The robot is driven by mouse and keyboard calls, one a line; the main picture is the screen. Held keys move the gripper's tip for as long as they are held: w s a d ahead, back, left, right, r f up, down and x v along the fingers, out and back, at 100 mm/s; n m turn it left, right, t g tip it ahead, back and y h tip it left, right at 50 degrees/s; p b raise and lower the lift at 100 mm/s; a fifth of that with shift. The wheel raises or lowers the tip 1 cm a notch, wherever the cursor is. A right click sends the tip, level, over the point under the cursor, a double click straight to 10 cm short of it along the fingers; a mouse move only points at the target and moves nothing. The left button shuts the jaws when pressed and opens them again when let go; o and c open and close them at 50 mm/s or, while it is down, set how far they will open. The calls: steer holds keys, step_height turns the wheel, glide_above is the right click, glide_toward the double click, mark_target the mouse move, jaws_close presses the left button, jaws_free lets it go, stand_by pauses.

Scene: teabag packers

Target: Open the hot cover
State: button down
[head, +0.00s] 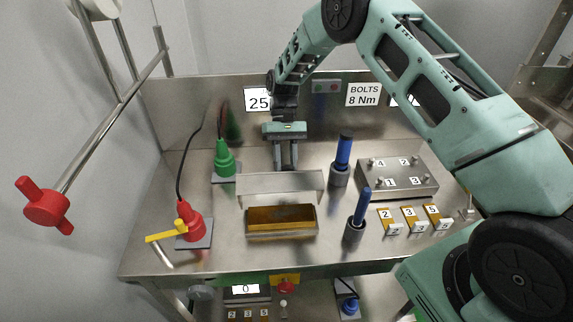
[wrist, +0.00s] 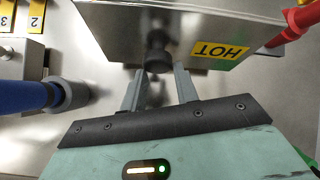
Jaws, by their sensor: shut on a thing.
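The hot cover (head: 252,186) is a shiny metal lid, tilted up behind a metal box (head: 281,237) on the steel table. The box's amber inside shows in the head view. In the wrist view the cover (wrist: 110,35) fills the top middle, with a yellow HOT label (wrist: 221,50) upside down and a dark round knob (wrist: 158,58). My gripper (head: 288,167) reaches down from behind the cover. In the wrist view my gripper's fingers (wrist: 161,88) are at both sides of the knob and shut on it. The exact contact is partly hidden.
A green lamp-shaped tool (head: 225,160) stands left of the cover, a red one (head: 194,223) nearer the front left. Blue-handled tools (head: 343,152) (head: 359,212) stand in grey holders close on the right. A numbered block (head: 398,190) and yellow tags lie farther right.

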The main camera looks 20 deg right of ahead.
steer(key=shift+w+d+f+b, duration=0.2)
steer(key=shift+w+d+f, duration=0.05)
steer(key=shift+f, duration=0.2)
steer(key=shift+w+d+f+b, duration=0.2)
steer(key=shift+w+f, duration=0.05)
steer(key=shift+f, duration=0.2)
steer(key=c, duration=1.9)
jaws_free()
steer(key=shift+w, duration=0.1)
steer(key=shift+c, duration=0.2)
steer(key=o, duration=0.5)
steer(key=shift+d+r, duration=0.15)
steer(key=o, duration=0.4)
steer(key=shift+c, duration=0.2)
steer(key=shift+r, duration=0.1)
steer(key=b+v, duration=0.2)
steer(key=v, duration=0.9)
steer(key=shift+w+r, duration=0.2)
steer(key=shift+r, duration=0.1)
